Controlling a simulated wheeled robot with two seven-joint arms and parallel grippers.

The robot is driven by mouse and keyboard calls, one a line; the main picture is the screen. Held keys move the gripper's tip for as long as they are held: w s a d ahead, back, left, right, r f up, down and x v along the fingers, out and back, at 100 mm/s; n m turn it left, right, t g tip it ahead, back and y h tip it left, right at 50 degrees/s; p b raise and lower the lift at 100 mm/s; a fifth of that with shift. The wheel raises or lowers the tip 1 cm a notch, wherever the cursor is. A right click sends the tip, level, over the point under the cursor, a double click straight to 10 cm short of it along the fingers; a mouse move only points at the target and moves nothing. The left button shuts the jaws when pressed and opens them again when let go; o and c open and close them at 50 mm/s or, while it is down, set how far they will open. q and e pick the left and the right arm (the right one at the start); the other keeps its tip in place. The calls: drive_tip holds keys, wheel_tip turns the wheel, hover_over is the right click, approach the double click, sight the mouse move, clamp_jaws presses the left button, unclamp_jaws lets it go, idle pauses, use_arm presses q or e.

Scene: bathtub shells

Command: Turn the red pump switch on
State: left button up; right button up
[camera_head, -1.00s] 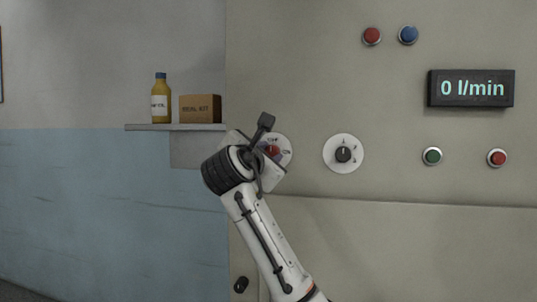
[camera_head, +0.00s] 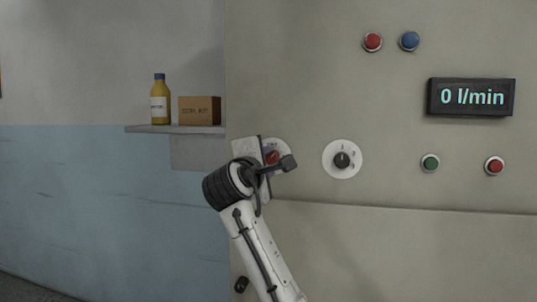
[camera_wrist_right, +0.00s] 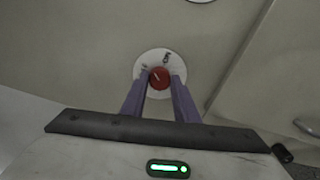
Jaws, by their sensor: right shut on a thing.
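The red pump switch (camera_head: 271,157) is a red rotary knob on a round white plate, on the grey panel left of a black dial. My right arm and wrist partly cover it in the head view. In the right wrist view the red knob (camera_wrist_right: 159,77) sits between the two purple fingertips of my right gripper (camera_wrist_right: 160,88), which is shut on it. The plate's lettering is too small to read here. The display (camera_head: 472,97) reads 0 l/min. My left gripper is not in view.
A black dial (camera_head: 342,160) on a white plate is right of the switch. Green (camera_head: 430,163) and red (camera_head: 494,166) buttons are further right; red (camera_head: 373,42) and blue (camera_head: 410,41) ones are above. A shelf (camera_head: 176,129) at left holds a bottle (camera_head: 160,103) and box (camera_head: 199,111).

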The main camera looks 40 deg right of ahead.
drive_tip(key=shift+m, duration=1)
drive_tip(key=m+p, duration=0.1)
drive_tip(key=m, duration=0.2)
drive_tip(key=shift+f+m, duration=0.1)
drive_tip(key=shift+m, duration=0.2)
drive_tip(key=m, duration=0.3)
drive_tip(key=shift+a+m, duration=0.1)
drive_tip(key=shift+m, duration=0.6)
drive_tip(key=o, duration=1.1)
drive_tip(key=shift+c, duration=0.2)
